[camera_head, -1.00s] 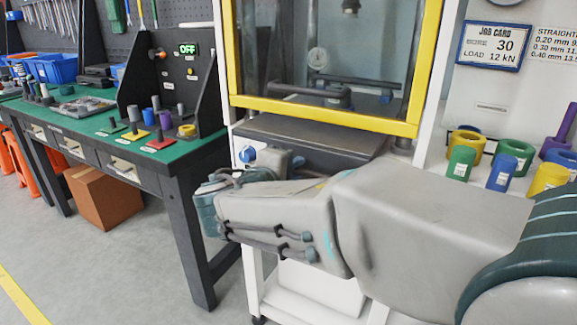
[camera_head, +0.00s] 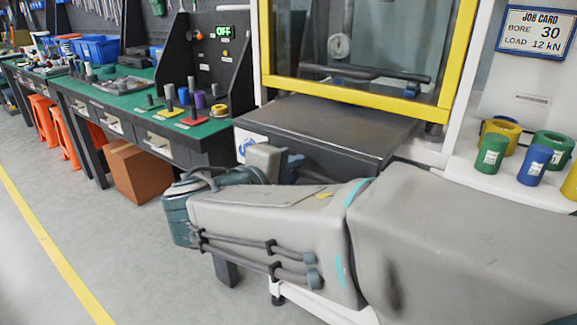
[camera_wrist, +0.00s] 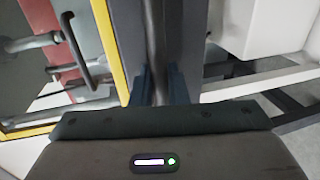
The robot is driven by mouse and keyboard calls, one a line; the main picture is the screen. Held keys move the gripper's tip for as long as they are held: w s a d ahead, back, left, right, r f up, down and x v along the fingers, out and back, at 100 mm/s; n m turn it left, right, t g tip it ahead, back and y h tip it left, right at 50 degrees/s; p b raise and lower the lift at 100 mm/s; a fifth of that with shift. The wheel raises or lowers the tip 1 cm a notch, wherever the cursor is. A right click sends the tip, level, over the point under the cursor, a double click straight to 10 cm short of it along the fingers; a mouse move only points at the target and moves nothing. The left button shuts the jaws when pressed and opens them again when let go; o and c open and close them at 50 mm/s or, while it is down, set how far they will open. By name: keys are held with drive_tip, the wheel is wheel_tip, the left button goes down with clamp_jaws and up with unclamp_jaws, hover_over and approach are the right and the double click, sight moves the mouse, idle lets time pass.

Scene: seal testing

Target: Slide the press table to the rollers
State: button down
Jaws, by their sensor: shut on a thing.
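The press table (camera_head: 325,125) is a dark grey slab that juts out of the press front, below the yellow-framed guard (camera_head: 350,90). My wrist and arm cover its lower front in the head view. My gripper (camera_wrist: 160,88) shows in the wrist view with its blue-grey fingers on both sides of a dark round handle bar (camera_wrist: 155,40), closed on it. The bar runs along a grey face (camera_wrist: 188,35), beside the yellow guard edge. In the head view the fingertips are hidden behind my wrist. I cannot make out the rollers for certain.
A green-topped workbench (camera_head: 130,98) with gauges and coloured pieces stands at the left, a cardboard box (camera_head: 138,172) under it. Coloured rings and cylinders (camera_head: 535,165) stand on a white shelf at the right. The floor at the lower left is clear.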

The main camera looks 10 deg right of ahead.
drive_tip(key=c, duration=1.5)
unclamp_jaws()
drive_tip(key=p+v, duration=0.2)
drive_tip(key=v, duration=1.1)
drive_tip(key=shift+s+a+p, duration=0.3)
drive_tip(key=shift+p, duration=0.1)
drive_tip(key=s+d+r+m+g+y+p, duration=0.1)
drive_tip(key=d+g+y+p, duration=0.1)
drive_tip(key=d+g+p, duration=0.4)
drive_tip(key=s+d+r+m+g+y+p, duration=0.15)
drive_tip(key=d+p, duration=0.25)
drive_tip(key=p, duration=0.5)
drive_tip(key=r+m+y+p, duration=0.1)
drive_tip(key=r+y+p, duration=0.1)
drive_tip(key=p, duration=0.2)
drive_tip(key=d+r+m+y+p, duration=0.1)
drive_tip(key=r+m+y+p, duration=0.1)
drive_tip(key=y+p, duration=0.1)
drive_tip(key=s+d+r+m+y+p, duration=0.1)
drive_tip(key=r+m+y+p, duration=0.1)
drive_tip(key=p, duration=0.4)
drive_tip(key=shift+r+m+y, duration=0.25)
drive_tip(key=shift+r+y, duration=0.15)
drive_tip(key=shift+y, duration=0.25)
